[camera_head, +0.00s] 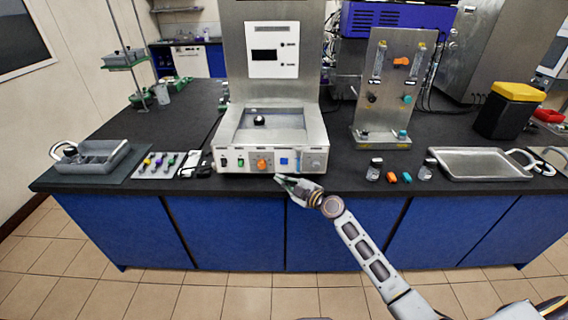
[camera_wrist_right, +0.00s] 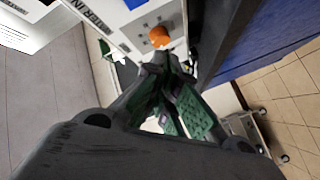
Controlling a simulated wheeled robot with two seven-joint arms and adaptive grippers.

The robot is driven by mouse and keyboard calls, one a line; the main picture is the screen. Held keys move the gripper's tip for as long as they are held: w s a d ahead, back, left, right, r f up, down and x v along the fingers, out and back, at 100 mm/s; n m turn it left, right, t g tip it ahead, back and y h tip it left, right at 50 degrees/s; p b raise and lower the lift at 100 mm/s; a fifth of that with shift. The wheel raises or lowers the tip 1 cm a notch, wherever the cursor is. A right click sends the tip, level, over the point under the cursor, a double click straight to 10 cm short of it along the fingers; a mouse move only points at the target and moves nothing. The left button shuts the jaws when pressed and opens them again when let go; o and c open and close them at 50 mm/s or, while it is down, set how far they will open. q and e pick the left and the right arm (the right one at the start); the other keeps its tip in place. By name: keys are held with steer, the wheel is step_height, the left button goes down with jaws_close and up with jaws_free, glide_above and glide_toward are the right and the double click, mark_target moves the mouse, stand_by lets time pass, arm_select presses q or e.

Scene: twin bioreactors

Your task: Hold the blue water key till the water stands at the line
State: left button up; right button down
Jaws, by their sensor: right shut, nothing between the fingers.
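The blue water key (camera_head: 284,161) is a small blue square on the front panel (camera_head: 232,172) of the steel unit, right of an orange knob (camera_head: 262,164). My right gripper (camera_head: 279,178) is shut and empty, just in front of the panel's lower edge, below the blue key and a little right of the orange knob. The steel basin (camera_head: 243,137) holds a dark round knob. I cannot make out a water level or line. My left gripper is not in view.
At left are a grey tray (camera_head: 118,160) and several coloured tools (camera_head: 158,163). At right are a flowmeter stand (camera_head: 388,95), small jars (camera_head: 374,169) and a steel tray (camera_head: 475,165). The black bench top (camera_head: 190,120) has free room behind the left-hand items.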

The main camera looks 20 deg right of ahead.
mark_target(284, 161)
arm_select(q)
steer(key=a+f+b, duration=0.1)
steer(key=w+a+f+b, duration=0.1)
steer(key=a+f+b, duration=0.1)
arm_select(e)
steer(key=w+d, duration=0.2)
steer(key=w, duration=0.4)
steer(key=shift+w, duration=0.2)
arm_select(q)
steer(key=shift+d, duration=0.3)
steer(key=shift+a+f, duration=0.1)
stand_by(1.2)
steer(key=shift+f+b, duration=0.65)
steer(key=shift+b, duration=0.15)
arm_select(e)
steer(key=shift+w, duration=0.4)
